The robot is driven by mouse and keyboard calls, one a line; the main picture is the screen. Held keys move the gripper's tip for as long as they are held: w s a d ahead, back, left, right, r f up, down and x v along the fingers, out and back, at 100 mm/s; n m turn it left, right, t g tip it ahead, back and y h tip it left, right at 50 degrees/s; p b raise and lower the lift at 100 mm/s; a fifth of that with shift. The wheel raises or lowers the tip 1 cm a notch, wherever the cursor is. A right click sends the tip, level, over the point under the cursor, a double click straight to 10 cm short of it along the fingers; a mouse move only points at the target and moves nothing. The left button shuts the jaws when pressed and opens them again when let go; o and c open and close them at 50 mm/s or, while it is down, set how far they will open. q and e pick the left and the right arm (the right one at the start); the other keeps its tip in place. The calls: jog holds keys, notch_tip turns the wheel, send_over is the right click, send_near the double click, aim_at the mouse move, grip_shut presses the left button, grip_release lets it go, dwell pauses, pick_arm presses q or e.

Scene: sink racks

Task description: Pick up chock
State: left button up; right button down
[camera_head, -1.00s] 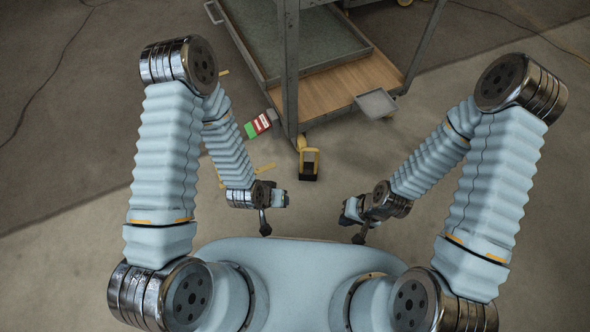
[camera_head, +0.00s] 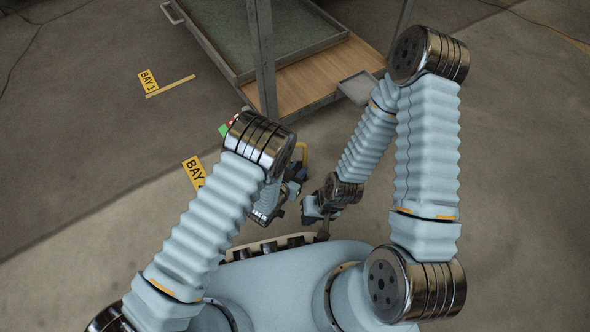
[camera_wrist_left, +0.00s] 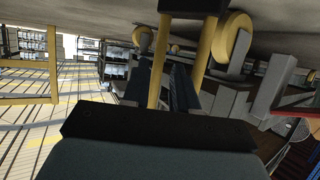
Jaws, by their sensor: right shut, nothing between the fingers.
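The chock (camera_wrist_left: 195,6) is a black block with a yellow handle frame (camera_wrist_left: 206,52). It stands at the cart's caster. In the head view only part of its yellow handle (camera_head: 303,152) shows; my left arm hides the rest. My left gripper (camera_head: 299,171) is close to it. In the left wrist view its two dark fingers (camera_wrist_left: 166,88) are apart, with a yellow handle bar seen between them. Whether they touch the bar, I cannot tell. My right gripper (camera_head: 310,212) is shut and empty, near the front of my base, away from the chock.
The metal cart (camera_head: 264,60) with a wooden lower shelf (camera_head: 325,75) stands just beyond the chock. Floor at left, with a BAY 1 marking (camera_head: 148,81), is clear.

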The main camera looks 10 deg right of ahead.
aim_at(304, 163)
pick_arm(q)
jog(key=x, duration=0.1)
jog(key=b+x, duration=0.1)
jog(key=x, duration=0.3)
jog(key=shift+d+f+b, duration=0.1)
jog(key=shift+f+b, duration=0.2)
grip_shut()
dwell(0.6)
dwell(0.4)
jog(key=shift+r, duration=0.15)
